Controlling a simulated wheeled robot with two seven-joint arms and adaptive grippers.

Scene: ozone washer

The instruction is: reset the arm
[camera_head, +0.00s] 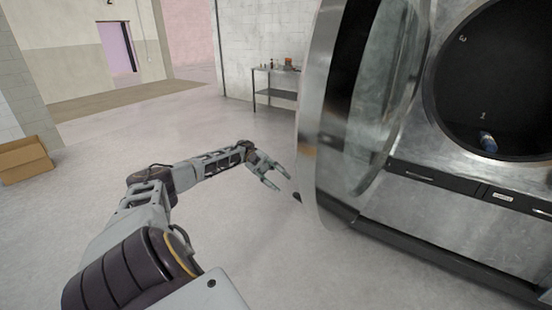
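My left arm (150,190) comes in from the lower left and stretches out toward the middle of the head view. My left gripper (277,176) is open and empty, with its two fingers spread apart. It is in front of the floor, just left of the open washer door (318,150); I cannot tell whether it touches the door. The washer (440,215) fills the right side, with its dark round drum opening (500,80) showing. A small blue and white item (488,142) is at the bottom of the opening. My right gripper is not in view.
The round metal door swings out close to my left gripper on its right. A metal table (276,92) with small items stands by the back wall. A cardboard box (24,160) sits on the floor at the far left. The floor (130,125) between is clear.

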